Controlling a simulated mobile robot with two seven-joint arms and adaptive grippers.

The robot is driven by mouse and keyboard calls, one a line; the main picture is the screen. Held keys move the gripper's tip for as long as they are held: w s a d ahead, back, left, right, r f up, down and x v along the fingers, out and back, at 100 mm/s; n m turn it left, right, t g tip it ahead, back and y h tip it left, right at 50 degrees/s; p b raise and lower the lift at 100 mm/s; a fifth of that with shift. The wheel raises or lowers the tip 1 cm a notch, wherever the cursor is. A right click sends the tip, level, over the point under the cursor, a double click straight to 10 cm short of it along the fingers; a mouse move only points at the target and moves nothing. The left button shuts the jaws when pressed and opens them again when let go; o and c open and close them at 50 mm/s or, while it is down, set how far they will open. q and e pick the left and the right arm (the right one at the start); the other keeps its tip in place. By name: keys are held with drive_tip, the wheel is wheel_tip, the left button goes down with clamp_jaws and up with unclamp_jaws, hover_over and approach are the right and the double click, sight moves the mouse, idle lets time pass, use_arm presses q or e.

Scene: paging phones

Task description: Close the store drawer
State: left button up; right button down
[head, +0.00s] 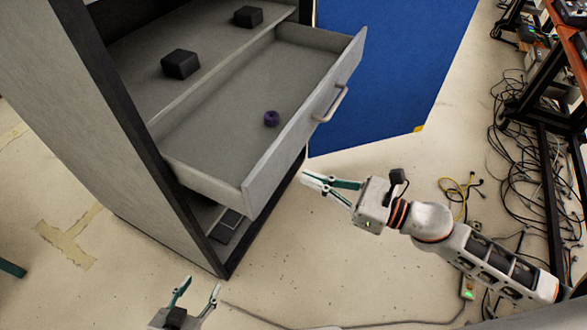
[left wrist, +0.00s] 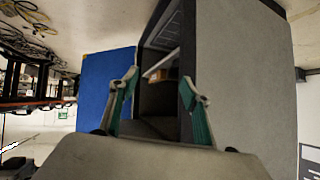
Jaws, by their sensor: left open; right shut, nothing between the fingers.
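The store drawer (head: 215,145) is a grey drawer pulled well out of a grey cabinet (head: 70,110) in the head view. Its front panel (head: 300,125) faces lower right and bears a pale bar handle (head: 331,105). A small purple ring-like object (head: 271,118) lies in the drawer. My right gripper (head: 305,179) is shut and empty, below the handle and apart from the drawer front. My left gripper (head: 200,291) is open and empty at the bottom of the head view, away from the drawer. Its open fingers (left wrist: 160,90) also show in the left wrist view, with the cabinet beyond.
Two dark blocks (head: 180,64) (head: 248,16) sit on the shelf above the drawer. Dark flat items (head: 228,224) lie low inside the cabinet. A blue panel (head: 385,70) stands behind the drawer front. Cables (head: 500,160) clutter the floor at right; the floor before the cabinet is mostly clear.

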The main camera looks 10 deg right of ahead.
sight(280, 167)
drive_tip(key=p+x, duration=0.1)
drive_tip(key=x, duration=0.3)
drive_tip(key=shift+w+a, duration=0.25)
drive_tip(key=shift+a, duration=0.1)
